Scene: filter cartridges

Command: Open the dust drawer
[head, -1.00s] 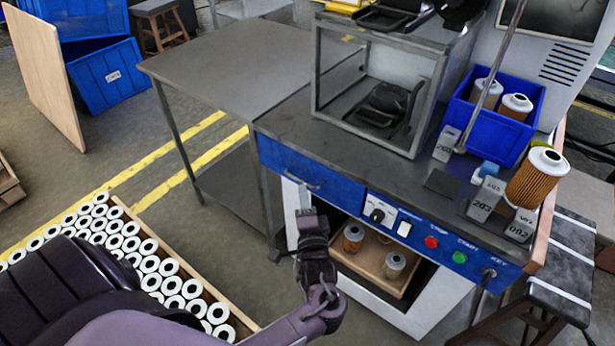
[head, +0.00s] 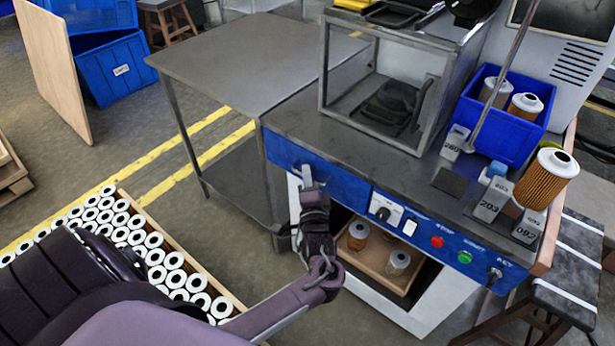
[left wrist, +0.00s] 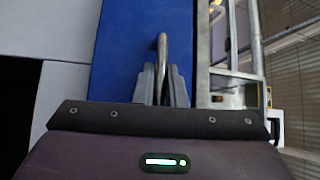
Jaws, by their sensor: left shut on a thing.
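The dust drawer (head: 342,184) is the blue front under the left end of the grey worktop, and it looks closed. Its metal bar handle (left wrist: 162,50) shows in the left wrist view, running between my fingers. My left gripper (head: 307,180) is at the drawer front and shut on the handle; it also shows in the left wrist view (left wrist: 162,85). In the head view the gripper hides most of the handle. My right gripper is not in view.
Right of the drawer is a blue panel with a knob, a red button (head: 438,242) and a green button (head: 464,257). Below is an open compartment with a wooden tray (head: 378,262). A side table (head: 250,55) stands left. A crate of white-topped cartridges (head: 215,290) is on the floor.

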